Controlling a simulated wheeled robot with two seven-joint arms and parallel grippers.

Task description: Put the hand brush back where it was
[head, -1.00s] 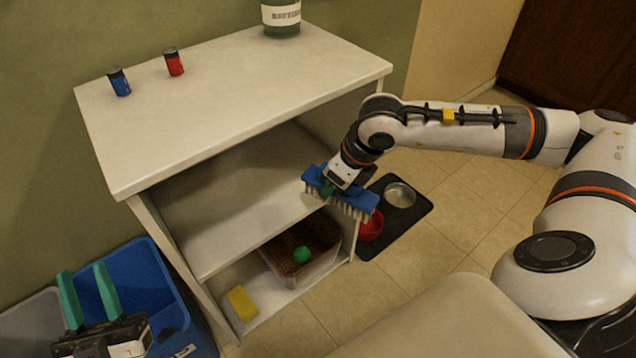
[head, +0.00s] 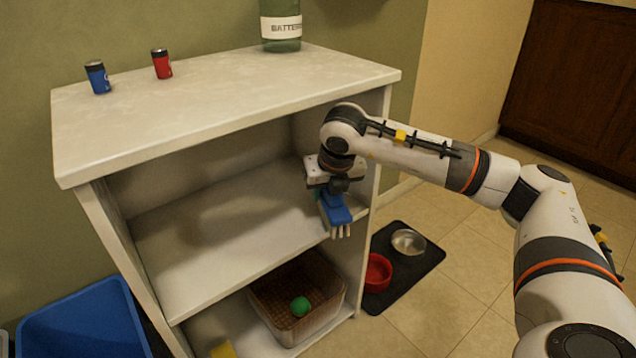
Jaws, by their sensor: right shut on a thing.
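The hand brush (head: 336,210) has a blue back and pale bristles. My right gripper (head: 326,190) is shut on it and holds it at the right end of the middle shelf (head: 215,235) of the white shelf unit. The bristles point down and toward the front. I cannot tell whether the brush touches the shelf board. My left gripper is not in view.
A basket (head: 325,328) with a green ball (head: 300,306) and a yellow sponge (head: 222,350) are on the bottom shelf. Two batteries, blue (head: 97,77) and red (head: 162,64), and a green jar (head: 281,28) stand on top. Bowls (head: 408,242) sit on a floor mat at right.

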